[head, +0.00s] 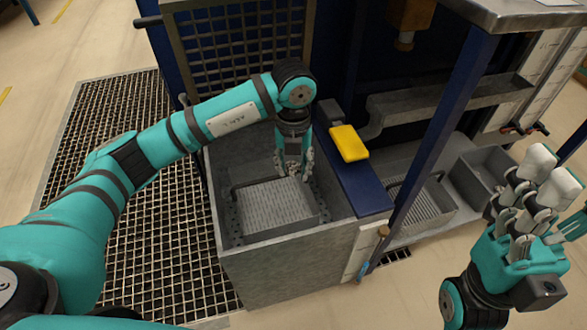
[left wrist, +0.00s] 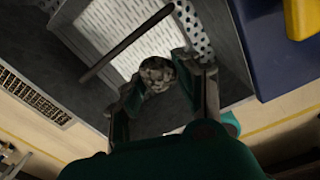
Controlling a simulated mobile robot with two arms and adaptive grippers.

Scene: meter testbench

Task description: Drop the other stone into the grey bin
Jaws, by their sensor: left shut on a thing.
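My left gripper (head: 293,172) is shut on a mottled grey stone and holds it over the inside of the large grey bin (head: 290,262). The stone (left wrist: 157,74) shows between the two fingertips in the left wrist view; in the head view the fingers mostly hide it. A perforated light metal basket (head: 272,205) sits inside the bin, below and to the left of the gripper. Its dark handle bar (left wrist: 128,42) crosses the left wrist view. My right gripper (head: 530,215) is at the right edge of the head view, away from the bin; its finger opening is unclear.
A blue ledge (head: 352,190) with a yellow block (head: 349,143) runs along the bin's right side. A blue post (head: 440,130) stands further right, beside a second basket (head: 425,205). A metal grate (head: 165,255) covers the floor on the left.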

